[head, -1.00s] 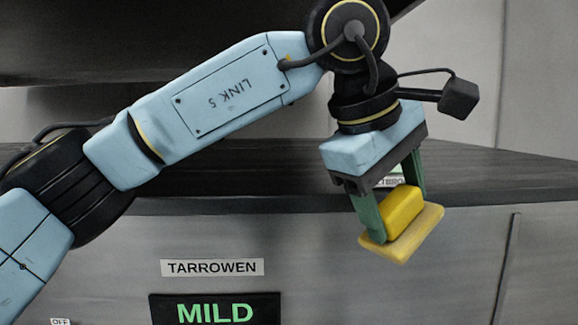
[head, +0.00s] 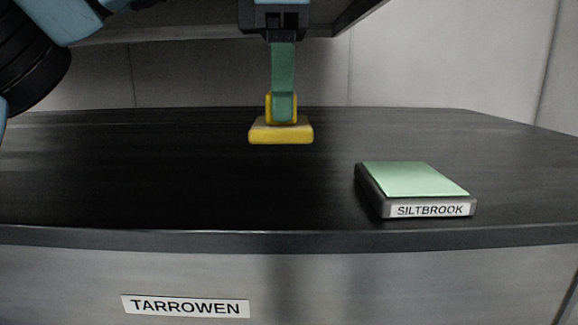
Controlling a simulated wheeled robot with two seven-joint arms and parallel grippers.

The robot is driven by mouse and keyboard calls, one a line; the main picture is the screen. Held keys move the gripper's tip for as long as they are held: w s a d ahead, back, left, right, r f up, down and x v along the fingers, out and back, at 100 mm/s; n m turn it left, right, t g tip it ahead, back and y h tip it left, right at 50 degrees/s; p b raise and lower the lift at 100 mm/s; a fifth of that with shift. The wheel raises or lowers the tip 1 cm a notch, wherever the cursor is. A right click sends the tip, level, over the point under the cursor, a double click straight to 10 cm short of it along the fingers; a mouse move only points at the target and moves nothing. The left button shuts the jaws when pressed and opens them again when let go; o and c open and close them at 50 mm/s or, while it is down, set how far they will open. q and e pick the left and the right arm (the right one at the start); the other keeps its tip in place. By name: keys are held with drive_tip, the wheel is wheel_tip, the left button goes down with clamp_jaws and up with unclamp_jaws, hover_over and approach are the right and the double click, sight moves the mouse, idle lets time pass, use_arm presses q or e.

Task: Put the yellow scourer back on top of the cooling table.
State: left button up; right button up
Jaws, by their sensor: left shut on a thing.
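The yellow scourer (head: 281,134) has a flat pad below and a raised grip block above. My left gripper (head: 284,108) is shut on the grip block and holds the scourer level, pad down. The scourer appears above the dark top of the cooling table (head: 180,180), toward its back; the exact gap below it is hard to tell. The cabinet front below the top bears a TARROWEN label (head: 186,306). My right gripper is not in view.
A low block with a pale green top, labelled SILTBROOK (head: 414,183), sits on the tabletop at the front right. A dark overhang (head: 210,30) spans the upper back. The left and middle of the tabletop are clear.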

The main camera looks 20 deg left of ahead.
use_arm(q)
drive_tip(key=f, duration=0.3)
drive_tip(key=shift+s, duration=0.2)
drive_tip(key=shift+w+f, duration=0.1)
drive_tip(key=shift+f, duration=2.35)
drive_tip(key=o, duration=0.9)
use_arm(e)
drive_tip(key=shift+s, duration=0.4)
use_arm(q)
drive_tip(key=shift+r, duration=0.1)
wheel_tip(320, 180, up, 12)
drive_tip(key=shift+f, duration=0.1)
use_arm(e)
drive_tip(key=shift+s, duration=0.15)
